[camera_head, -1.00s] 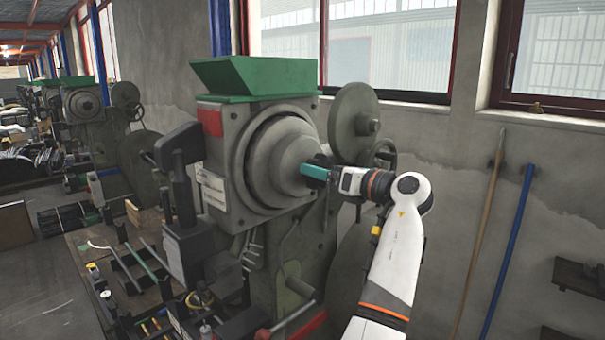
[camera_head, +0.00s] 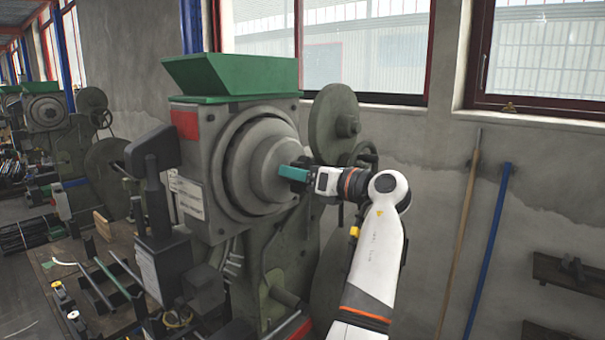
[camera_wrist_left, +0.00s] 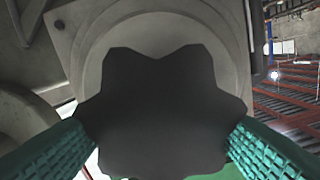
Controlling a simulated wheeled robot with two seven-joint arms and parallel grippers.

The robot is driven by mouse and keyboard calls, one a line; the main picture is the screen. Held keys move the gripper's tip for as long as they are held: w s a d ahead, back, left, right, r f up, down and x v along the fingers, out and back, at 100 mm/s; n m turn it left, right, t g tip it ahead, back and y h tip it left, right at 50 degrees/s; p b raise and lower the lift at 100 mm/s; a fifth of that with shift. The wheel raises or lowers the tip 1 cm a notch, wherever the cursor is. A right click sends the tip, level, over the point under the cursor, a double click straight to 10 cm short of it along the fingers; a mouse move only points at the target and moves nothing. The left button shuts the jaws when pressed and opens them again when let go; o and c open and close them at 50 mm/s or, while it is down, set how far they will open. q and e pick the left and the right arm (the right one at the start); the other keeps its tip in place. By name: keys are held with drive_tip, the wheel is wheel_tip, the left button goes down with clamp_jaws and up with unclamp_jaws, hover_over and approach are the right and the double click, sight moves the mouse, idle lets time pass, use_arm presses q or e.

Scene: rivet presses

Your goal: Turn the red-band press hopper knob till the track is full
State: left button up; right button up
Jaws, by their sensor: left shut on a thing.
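The red-band press (camera_head: 186,205) is grey-green, with a red patch (camera_head: 184,123) on its upper left corner and a green hopper (camera_head: 230,75) on top. A black lobed knob (camera_wrist_left: 165,110) fills the middle of the left wrist view, in front of a round grey housing. My left gripper (camera_head: 294,173) has teal fingers, one on either side of the knob, and is shut on it at the centre of the stepped round housing (camera_head: 270,165). In the head view the fingers and wrist mostly hide the knob. I cannot make out the track's filling. My right gripper is not in view.
A flywheel (camera_head: 335,125) stands behind the press. A bench (camera_head: 75,290) with rods and small parts lies at lower left. More presses stand at far left. A wooden pole (camera_head: 460,230) and a blue pole (camera_head: 489,250) lean on the wall at right.

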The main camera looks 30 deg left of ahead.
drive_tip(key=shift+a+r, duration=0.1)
use_arm(q)
drive_tip(key=n, duration=0.3)
drive_tip(key=shift+s+p, duration=0.1)
drive_tip(key=shift+p, duration=0.25)
drive_tip(key=shift+n, duration=0.9)
drive_tip(key=n, duration=0.3)
drive_tip(key=shift+s+n+b, duration=0.1)
drive_tip(key=shift+n+b, duration=0.2)
drive_tip(key=n+b, duration=0.1)
drive_tip(key=n, duration=0.2)
drive_tip(key=shift+f+n, duration=0.15)
drive_tip(key=shift+n, duration=0.15)
drive_tip(key=n+b, duration=0.1)
drive_tip(key=n, duration=0.2)
drive_tip(key=shift+s+f+n+b, duration=0.1)
drive_tip(key=shift+n+b, duration=0.3)
drive_tip(key=n+b, duration=0.2)
drive_tip(key=n, duration=0.2)
drive_tip(key=shift+f, duration=0.1)
drive_tip(key=n+b, duration=0.2)
drive_tip(key=n, duration=0.1)
drive_tip(key=shift+n, duration=0.4)
drive_tip(key=shift+n+b, duration=0.55)
drive_tip(key=shift+n, duration=0.85)
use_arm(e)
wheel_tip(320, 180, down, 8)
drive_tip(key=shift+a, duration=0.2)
